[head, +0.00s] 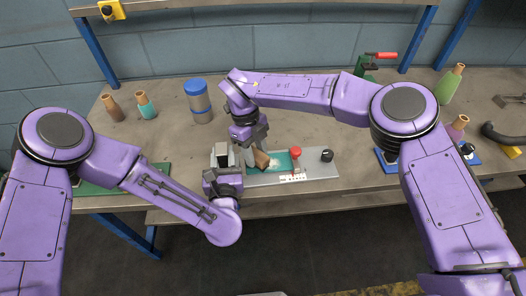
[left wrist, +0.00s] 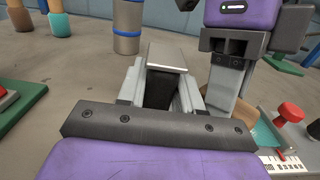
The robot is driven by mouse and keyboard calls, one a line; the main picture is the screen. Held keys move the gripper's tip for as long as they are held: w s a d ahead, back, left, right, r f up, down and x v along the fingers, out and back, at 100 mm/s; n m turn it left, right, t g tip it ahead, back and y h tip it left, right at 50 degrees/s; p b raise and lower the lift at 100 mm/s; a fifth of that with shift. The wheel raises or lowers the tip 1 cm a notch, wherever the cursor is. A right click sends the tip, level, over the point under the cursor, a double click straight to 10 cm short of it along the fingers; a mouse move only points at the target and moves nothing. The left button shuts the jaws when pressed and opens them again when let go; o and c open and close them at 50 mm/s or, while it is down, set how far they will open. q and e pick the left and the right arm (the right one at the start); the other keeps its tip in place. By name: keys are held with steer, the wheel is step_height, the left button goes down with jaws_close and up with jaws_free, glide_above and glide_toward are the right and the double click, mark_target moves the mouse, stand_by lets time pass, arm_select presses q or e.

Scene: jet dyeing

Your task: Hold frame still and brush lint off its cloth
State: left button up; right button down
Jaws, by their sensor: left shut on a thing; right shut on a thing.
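The frame (head: 322,168) is a grey plate lying flat on the bench, with a teal cloth (head: 286,158) set in it. White lint (head: 273,166) lies on the cloth's left part. The cloth also shows at the right of the left wrist view (left wrist: 267,137). My left gripper (head: 221,152) is at the frame's left end and shut; the frame is the only thing close by it, but the contact is hidden. My right gripper (head: 254,144) is shut on a brown brush (head: 262,160) at the cloth's left side. Whether the bristles touch the cloth cannot be seen.
A red knob (head: 295,152), a black knob (head: 327,155) and a marked white strip (head: 292,177) are on the plate. A blue-banded canister (head: 198,100) and bottles (head: 146,105) stand behind to the left. A green tool with a red handle (head: 380,55) stands at the back right.

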steer(key=shift+s+a, duration=0.35)
steer(key=shift+a, duration=0.3)
steer(key=shift+r, duration=0.45)
steer(key=shift+w+d+r, duration=0.1)
steer(key=shift+w+r, duration=0.05)
steer(key=shift+r, duration=1.1)
steer(key=shift+w+d+r, duration=0.1)
steer(key=shift+r, duration=1.15)
steer(key=shift+r, duration=1.5)
steer(key=shift+f, duration=0.1)
